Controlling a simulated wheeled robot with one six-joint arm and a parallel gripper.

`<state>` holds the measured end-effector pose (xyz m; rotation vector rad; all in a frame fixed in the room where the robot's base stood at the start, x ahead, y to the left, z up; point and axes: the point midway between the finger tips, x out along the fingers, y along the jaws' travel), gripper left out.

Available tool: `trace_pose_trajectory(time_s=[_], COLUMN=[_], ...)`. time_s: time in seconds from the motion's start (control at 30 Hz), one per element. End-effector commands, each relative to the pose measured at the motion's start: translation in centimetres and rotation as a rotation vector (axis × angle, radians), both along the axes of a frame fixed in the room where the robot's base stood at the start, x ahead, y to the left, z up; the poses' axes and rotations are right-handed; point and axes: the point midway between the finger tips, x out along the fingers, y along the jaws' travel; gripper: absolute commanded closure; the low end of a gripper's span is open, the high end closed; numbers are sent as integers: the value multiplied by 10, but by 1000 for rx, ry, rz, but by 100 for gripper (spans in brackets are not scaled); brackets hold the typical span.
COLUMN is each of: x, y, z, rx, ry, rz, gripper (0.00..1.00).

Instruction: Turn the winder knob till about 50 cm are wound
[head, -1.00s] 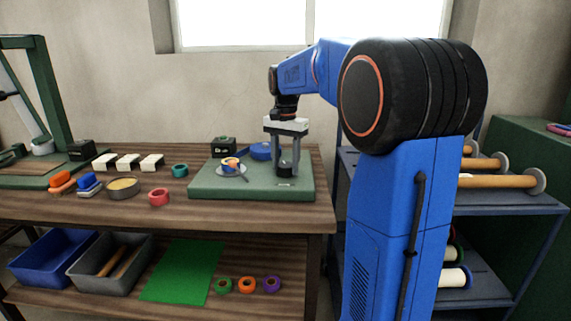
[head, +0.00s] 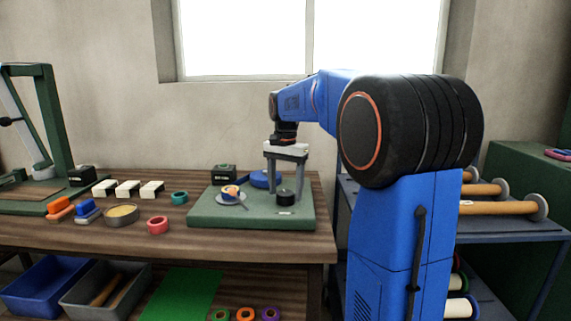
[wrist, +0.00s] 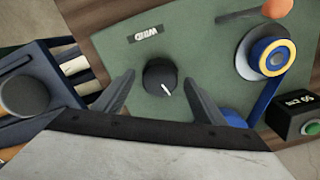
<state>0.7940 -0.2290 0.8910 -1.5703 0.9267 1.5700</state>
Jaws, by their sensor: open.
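The black winder knob (head: 285,197) stands on the green winder board (head: 205,214). In the wrist view the knob (wrist: 160,76) has a white pointer line toward the lower right, near a WIND label (wrist: 143,33). My gripper (head: 287,176) is open above the knob; its fingers lie apart on either side in the wrist view. A blue roll with a yellow ring (wrist: 269,56) sits on a grey disc, and a blue strip runs from it toward a blue spool (wrist: 231,118). A black counter box (wrist: 292,108) seems to read 55 cm, though rotated and small.
A dark box (head: 82,176), white blocks (head: 127,189), a round tin (head: 122,215) and red (head: 158,225) and teal (head: 180,197) rings lie left of the board. A rack with rolls (head: 500,208) stands right. The table front (head: 250,241) is clear.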

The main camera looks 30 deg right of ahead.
Motion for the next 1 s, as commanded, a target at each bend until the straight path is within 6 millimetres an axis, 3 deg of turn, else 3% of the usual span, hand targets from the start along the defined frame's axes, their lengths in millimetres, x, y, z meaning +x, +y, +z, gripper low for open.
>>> trace_pose_trajectory(time_s=[0.7, 1.0], x=[0, 0], y=[0, 0], z=[135, 162], rx=[-1, 0], ry=[-3, 0], rz=[0, 0], gripper=[36, 36])
